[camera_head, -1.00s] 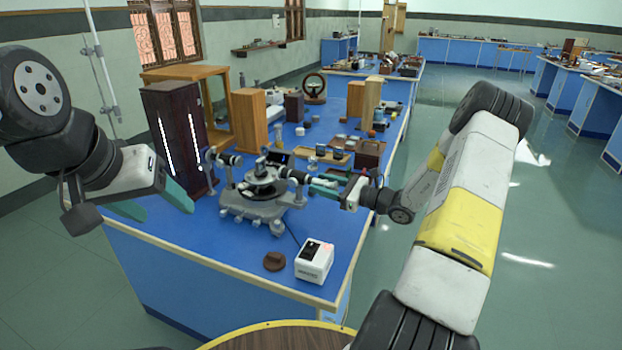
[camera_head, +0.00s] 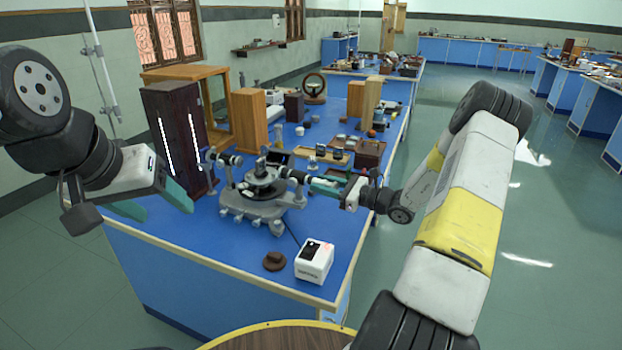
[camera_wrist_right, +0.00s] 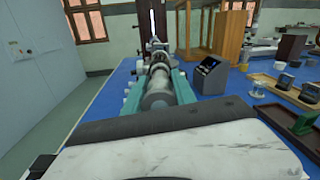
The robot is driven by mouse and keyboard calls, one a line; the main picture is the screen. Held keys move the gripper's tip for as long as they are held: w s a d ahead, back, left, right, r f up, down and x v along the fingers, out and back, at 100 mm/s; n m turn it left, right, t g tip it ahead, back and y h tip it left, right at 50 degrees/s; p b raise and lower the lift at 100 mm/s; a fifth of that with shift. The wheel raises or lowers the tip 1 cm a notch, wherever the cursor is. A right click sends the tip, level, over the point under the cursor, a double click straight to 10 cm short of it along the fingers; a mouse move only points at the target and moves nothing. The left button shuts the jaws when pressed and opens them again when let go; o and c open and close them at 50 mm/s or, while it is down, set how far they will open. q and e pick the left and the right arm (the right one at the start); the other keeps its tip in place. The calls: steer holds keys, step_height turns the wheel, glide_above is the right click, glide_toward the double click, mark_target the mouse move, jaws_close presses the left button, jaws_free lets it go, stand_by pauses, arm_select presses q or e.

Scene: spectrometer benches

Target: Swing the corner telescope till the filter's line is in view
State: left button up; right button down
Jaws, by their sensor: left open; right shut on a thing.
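The spectrometer (camera_head: 258,197) stands on the blue bench on a grey footed base, with a round dark table on top. One tube (camera_head: 222,158) points left toward the tall dark lamp housing with bright slits (camera_head: 178,138). The telescope (camera_head: 297,175) points right, and my right gripper (camera_head: 322,185) is shut on it. In the right wrist view the telescope barrel (camera_wrist_right: 157,88) lies between the teal fingers. My left gripper (camera_head: 155,205) is open and empty, off the bench's left front. A small dark display (camera_wrist_right: 209,76) stands just right of the telescope. I cannot make out the filter or its line.
A white box (camera_head: 314,261) and a brown knob-like piece (camera_head: 274,261) sit at the bench's front right. Trays with small items (camera_head: 325,155), wooden blocks and an open wooden frame (camera_head: 190,75) stand behind. The front left of the bench is clear.

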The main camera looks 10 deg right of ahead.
stand_by(0.9)
steer(key=shift+s+a, duration=0.2)
steer(key=shift+a, duration=0.05)
steer(key=c, duration=1.2)
jaws_free()
steer(key=shift+d, duration=0.1)
steer(key=shift+c, duration=0.2)
steer(key=v, duration=0.8)
steer(key=shift+s, duration=0.1)
